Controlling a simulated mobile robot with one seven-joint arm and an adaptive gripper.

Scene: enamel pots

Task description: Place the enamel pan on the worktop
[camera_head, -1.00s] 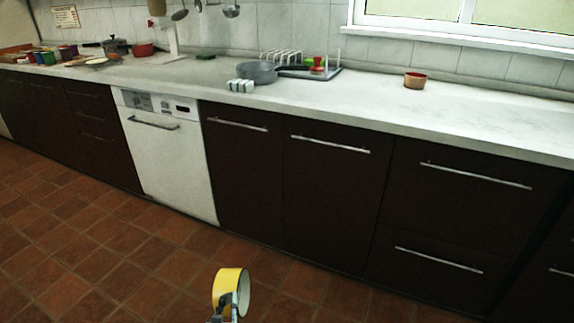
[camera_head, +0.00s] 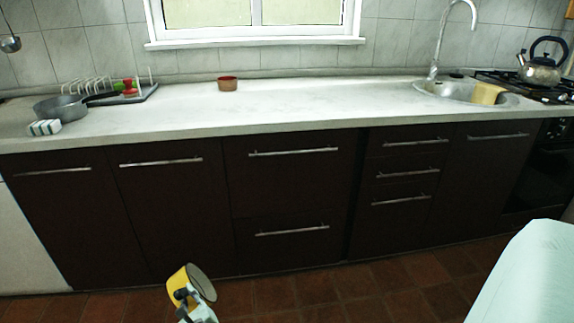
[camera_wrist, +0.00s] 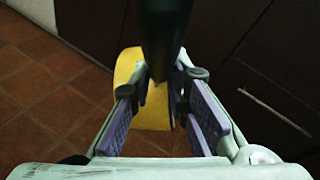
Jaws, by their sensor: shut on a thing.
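The yellow enamel pan (camera_head: 180,284) is held up in front of the dark cabinets, well below the worktop (camera_head: 290,107), tilted on its side with its pale inside facing right. My gripper (camera_head: 186,297) is shut on its dark handle. In the wrist view the handle (camera_wrist: 162,35) runs between the fingers of my gripper (camera_wrist: 163,92), and the yellow pan body (camera_wrist: 130,70) shows behind them. The handle hides part of the pan body there.
On the worktop stand a grey pan (camera_head: 62,108), a striped block (camera_head: 44,127), a dish rack (camera_head: 87,88) and a small brown bowl (camera_head: 228,84). A sink (camera_head: 450,92) and a kettle (camera_head: 540,70) are at right. The worktop between bowl and sink is clear. A pale surface (camera_head: 525,275) is at lower right.

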